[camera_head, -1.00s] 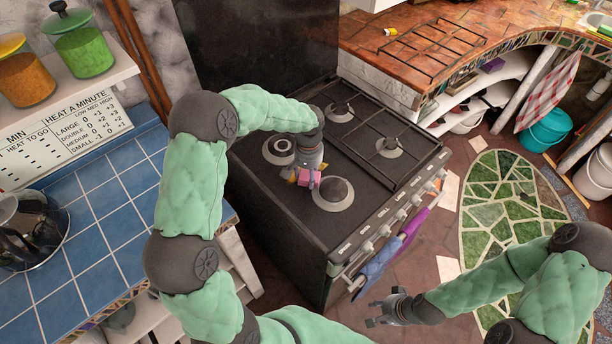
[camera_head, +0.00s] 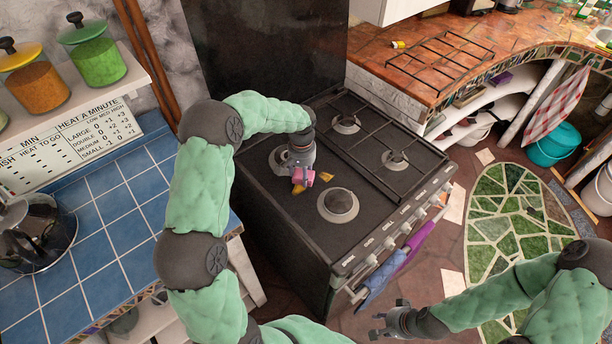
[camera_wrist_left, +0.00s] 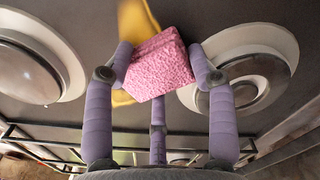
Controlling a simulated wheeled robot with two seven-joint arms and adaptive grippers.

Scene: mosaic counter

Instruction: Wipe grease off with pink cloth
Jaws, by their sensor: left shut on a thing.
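The pink cloth (camera_head: 304,178) looks like a thick, rough-textured block. My left gripper (camera_head: 302,172) is shut on it, low over the stove top (camera_head: 270,207) between the front burners. In the left wrist view the cloth (camera_wrist_left: 160,65) sits between the fingers. Yellow grease shows on the dark stove top as one patch (camera_head: 299,190) just in front of the cloth and another (camera_head: 326,176) to its right. In the left wrist view yellow grease (camera_wrist_left: 137,18) shows behind the cloth; I cannot tell whether they touch. My right gripper (camera_head: 388,322) is empty and open in front of the stove.
A round burner (camera_head: 338,205) stands right of the cloth; black grates (camera_head: 375,150) cover the stove's right side. Cloths (camera_head: 385,270) hang on the front rail. A blue-tiled counter (camera_head: 105,245) with a pot (camera_head: 35,235) is at left, a terracotta counter (camera_head: 430,50) at right.

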